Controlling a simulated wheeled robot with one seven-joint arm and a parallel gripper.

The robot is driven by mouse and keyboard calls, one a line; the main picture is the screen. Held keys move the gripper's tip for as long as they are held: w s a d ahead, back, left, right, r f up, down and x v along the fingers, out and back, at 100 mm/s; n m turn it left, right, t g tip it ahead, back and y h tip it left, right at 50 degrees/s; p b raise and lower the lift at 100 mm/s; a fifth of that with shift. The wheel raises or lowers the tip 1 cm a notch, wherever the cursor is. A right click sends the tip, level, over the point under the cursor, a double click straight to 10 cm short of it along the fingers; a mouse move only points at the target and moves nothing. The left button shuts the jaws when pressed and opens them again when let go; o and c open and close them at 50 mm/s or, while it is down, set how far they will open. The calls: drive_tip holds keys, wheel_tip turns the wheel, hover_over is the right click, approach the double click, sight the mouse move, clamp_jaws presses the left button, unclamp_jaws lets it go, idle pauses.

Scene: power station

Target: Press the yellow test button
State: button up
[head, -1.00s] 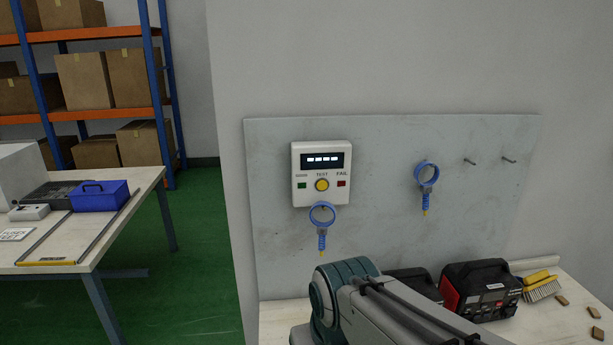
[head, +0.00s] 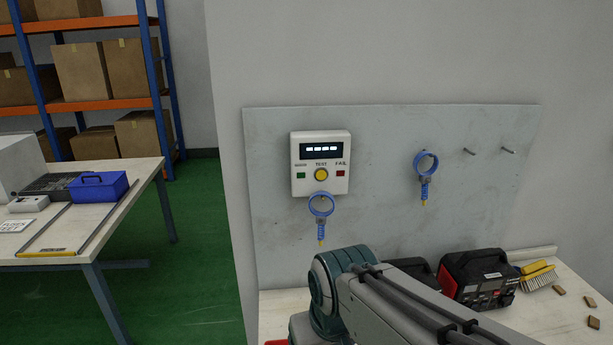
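The yellow test button (head: 321,174) sits at the lower middle of a white tester box (head: 319,187) on a grey wall panel. A green indicator (head: 300,175) is left of it and a red one (head: 340,173) is right of it. The box's dark display (head: 325,148) shows a row of light marks. A blue ring tool (head: 321,206) hangs right below the button, overlapping the box's lower edge. My arm shows at the bottom centre, below the box. My gripper is not in view.
A second blue ring tool (head: 425,175) and two bare pegs are on the panel (head: 385,220) to the right. On the bench below are a red-black charger (head: 477,279), a yellow brush (head: 538,275) and small blocks. A blue toolbox (head: 100,191) stands on the left table.

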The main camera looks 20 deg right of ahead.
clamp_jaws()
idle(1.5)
